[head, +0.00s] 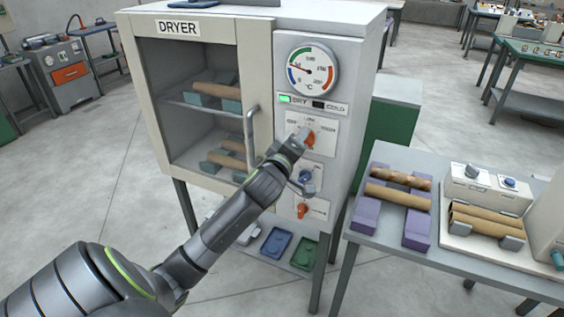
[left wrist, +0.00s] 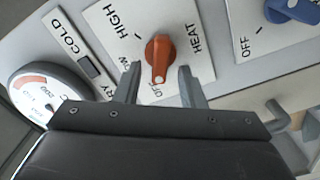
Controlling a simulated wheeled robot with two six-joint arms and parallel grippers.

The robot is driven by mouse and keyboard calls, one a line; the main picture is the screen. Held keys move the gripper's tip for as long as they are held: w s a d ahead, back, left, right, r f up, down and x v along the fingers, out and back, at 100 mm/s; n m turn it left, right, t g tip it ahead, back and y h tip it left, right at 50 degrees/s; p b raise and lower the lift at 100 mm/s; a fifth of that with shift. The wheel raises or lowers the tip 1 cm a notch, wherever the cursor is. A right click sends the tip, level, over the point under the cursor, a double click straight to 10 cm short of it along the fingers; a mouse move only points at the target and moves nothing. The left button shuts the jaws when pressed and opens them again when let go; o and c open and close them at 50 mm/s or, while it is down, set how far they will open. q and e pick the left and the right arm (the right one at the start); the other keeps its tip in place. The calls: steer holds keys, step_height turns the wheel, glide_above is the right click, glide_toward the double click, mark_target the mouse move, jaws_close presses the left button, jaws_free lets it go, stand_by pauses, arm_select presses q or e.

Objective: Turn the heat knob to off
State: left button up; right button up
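The orange heat knob (head: 309,139) sits on a white plate on the dryer's front panel. In the left wrist view the knob (left wrist: 158,55) lies close up, with HIGH at upper left, HEAT at right and a partly hidden OFF below. Its narrow end points down toward OFF in that view, though I cannot tell its exact setting. My left gripper (left wrist: 160,73) is open, one finger on each side of the knob's lower part, with small gaps visible. In the head view my left gripper (head: 301,144) partly covers the knob. My right gripper is not in view.
Below are a blue knob (head: 305,176) and an orange switch (head: 302,210). A door handle (head: 250,138) stands out left of the panel. The round gauge (head: 312,70) is above. A table (head: 385,240) with tubes stands at right.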

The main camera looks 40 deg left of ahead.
arm_select(q)
steer(key=b+v, duration=0.2)
steer(key=v, duration=1.4)
steer(key=shift+s+b, duration=0.25)
steer(key=shift+b, duration=0.05)
